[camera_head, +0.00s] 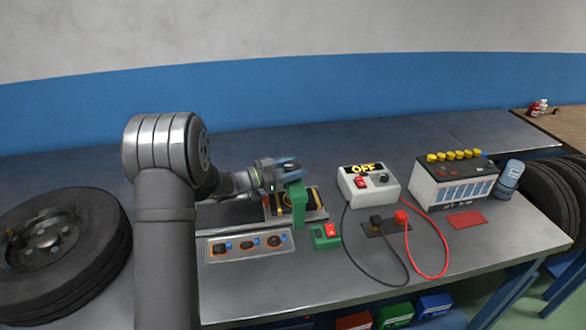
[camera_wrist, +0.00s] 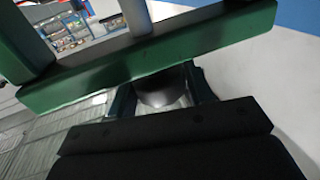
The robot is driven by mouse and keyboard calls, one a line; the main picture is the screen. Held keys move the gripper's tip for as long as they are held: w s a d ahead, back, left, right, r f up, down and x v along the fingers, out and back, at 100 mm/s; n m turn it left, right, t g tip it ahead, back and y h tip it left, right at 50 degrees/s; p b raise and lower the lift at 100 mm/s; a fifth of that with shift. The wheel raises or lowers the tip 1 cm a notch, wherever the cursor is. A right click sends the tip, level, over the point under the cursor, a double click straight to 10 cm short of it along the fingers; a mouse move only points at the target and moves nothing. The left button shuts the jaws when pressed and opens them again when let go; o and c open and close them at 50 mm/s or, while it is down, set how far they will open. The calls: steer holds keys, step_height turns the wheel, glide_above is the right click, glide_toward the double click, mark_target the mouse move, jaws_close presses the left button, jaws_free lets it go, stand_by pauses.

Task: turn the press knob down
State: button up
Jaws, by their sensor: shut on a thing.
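The green press (camera_head: 299,208) stands near the middle of the bench. Its green crossbeam also runs across the wrist view (camera_wrist: 70,88). My gripper (camera_head: 283,168) is at the top of the press, level and reaching in from the left. In the wrist view, a dark rounded press knob (camera_wrist: 163,97) sits between my two fingers, close against the beam. My gripper is shut on this knob. In the head view the knob is hidden by my gripper, and its exact turn cannot be told.
A white box reading OFF (camera_head: 366,184), a green box with a red switch (camera_head: 326,236) and a battery (camera_head: 452,185) stand to the right, with black and red cables. A grey panel (camera_head: 249,244) lies in front. A tyre (camera_head: 62,250) lies at the left.

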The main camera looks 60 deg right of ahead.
steer(key=m+g+y, duration=0.5)
steer(key=g+y, duration=0.1)
steer(key=shift+f+m, duration=0.1)
steer(key=shift+m, duration=0.2)
steer(key=shift+m+g+y, duration=0.6)
steer(key=shift+m+y, duration=0.4)
steer(key=shift+y, duration=0.5)
steer(key=shift+m+g+y, duration=0.6)
steer(key=shift+m+y, duration=0.4)
steer(key=shift+y, duration=0.5)
steer(key=o, duration=1)
steer(key=shift+c, duration=0.2)
